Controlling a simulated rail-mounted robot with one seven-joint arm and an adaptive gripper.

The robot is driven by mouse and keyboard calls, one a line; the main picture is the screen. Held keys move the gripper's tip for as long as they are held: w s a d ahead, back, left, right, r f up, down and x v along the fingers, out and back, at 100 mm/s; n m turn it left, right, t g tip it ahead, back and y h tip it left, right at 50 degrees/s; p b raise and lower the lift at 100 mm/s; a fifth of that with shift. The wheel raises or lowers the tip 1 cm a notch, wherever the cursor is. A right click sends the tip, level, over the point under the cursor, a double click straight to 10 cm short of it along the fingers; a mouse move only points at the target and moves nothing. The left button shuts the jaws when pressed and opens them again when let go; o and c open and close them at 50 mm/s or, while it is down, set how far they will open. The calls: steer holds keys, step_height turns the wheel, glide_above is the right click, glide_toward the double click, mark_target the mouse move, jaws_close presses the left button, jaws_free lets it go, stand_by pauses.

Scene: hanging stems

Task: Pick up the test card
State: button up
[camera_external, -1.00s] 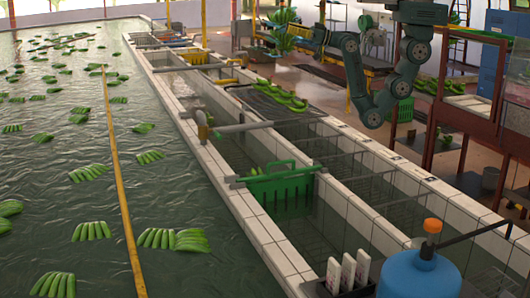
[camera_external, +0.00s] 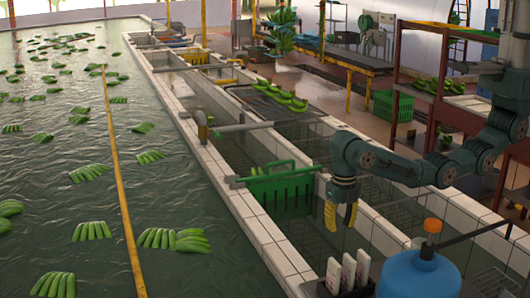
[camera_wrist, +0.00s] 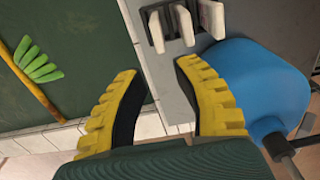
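Three white test cards stand upright side by side in a dark grey holder (camera_external: 322,289): a left one (camera_external: 334,275), a middle one (camera_external: 348,271) and a right one (camera_external: 362,267). In the wrist view the cards (camera_wrist: 184,24) are at the top, beyond my fingertips, on a grey surface (camera_wrist: 172,88). My gripper (camera_external: 341,222) has yellow ribbed fingers and points down above the holder, apart from the cards. In the wrist view my gripper (camera_wrist: 158,68) is open, with nothing between its fingers.
A blue jug with an orange cap (camera_external: 420,268) stands just right of the holder; it also shows in the wrist view (camera_wrist: 262,85). A green crate (camera_external: 283,188) hangs across the channel behind my gripper. Tiled walls (camera_external: 255,225) edge the water tank with banana bunches (camera_external: 175,238).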

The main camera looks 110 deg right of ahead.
glide_above(335, 262)
steer(key=f, duration=0.7)
steer(key=shift+s+d+f+p, duration=0.1)
steer(key=shift+s+f+p, duration=0.1)
steer(key=shift+f+p, duration=0.15)
steer(key=shift+w+f, duration=0.2)
steer(key=shift+f, duration=2.75)
jaws_close()
